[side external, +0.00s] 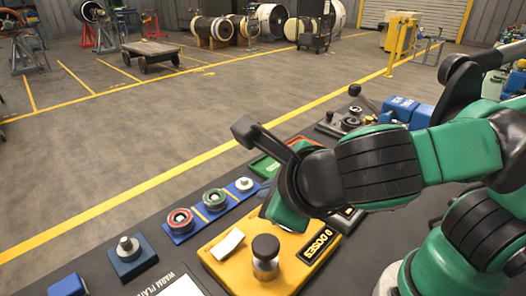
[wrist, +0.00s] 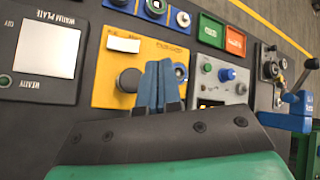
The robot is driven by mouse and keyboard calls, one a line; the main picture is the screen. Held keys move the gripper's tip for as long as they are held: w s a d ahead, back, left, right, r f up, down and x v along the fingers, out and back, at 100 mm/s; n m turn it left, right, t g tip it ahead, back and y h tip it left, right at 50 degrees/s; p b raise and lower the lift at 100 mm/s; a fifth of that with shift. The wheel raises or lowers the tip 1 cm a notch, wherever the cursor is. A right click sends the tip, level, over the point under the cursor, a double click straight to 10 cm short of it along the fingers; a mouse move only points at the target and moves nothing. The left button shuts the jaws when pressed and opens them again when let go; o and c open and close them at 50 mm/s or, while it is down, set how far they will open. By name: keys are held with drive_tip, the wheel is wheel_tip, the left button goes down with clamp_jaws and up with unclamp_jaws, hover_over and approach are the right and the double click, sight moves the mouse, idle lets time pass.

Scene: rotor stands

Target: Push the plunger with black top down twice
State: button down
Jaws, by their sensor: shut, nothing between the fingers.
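The plunger with black top (side external: 265,250) stands upright on a yellow box (side external: 218,268) whose black display reads "0 DOSES". In the wrist view the plunger's black top (wrist: 130,80) is just left of my fingers, on the yellow box (wrist: 107,68). My gripper (wrist: 158,82) has its two blue fingers together, with nothing between them. They hang over the right part of the box and hide some of it. In the side view my green and black hand is behind and right of the plunger, and its fingertips are hard to make out. I cannot tell their height above the box.
A white rocker (side external: 227,243) sits on the box beside the plunger. A blue strip with round buttons (side external: 214,199) lies behind it. A warm plate (wrist: 45,47) is left. A grey panel with a blue knob (wrist: 226,74) is right. A blue device with a lever (wrist: 290,112) stands farther right.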

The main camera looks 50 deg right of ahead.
sight(266, 243)
drive_tip(key=shift+f, duration=3.5)
drive_tip(key=shift+f, duration=0.1)
drive_tip(key=shift+f, duration=0.3)
drive_tip(key=shift+f, duration=1.1)
idle(0.5)
drive_tip(key=shift+r, duration=1.55)
drive_tip(key=shift+r, duration=2.5)
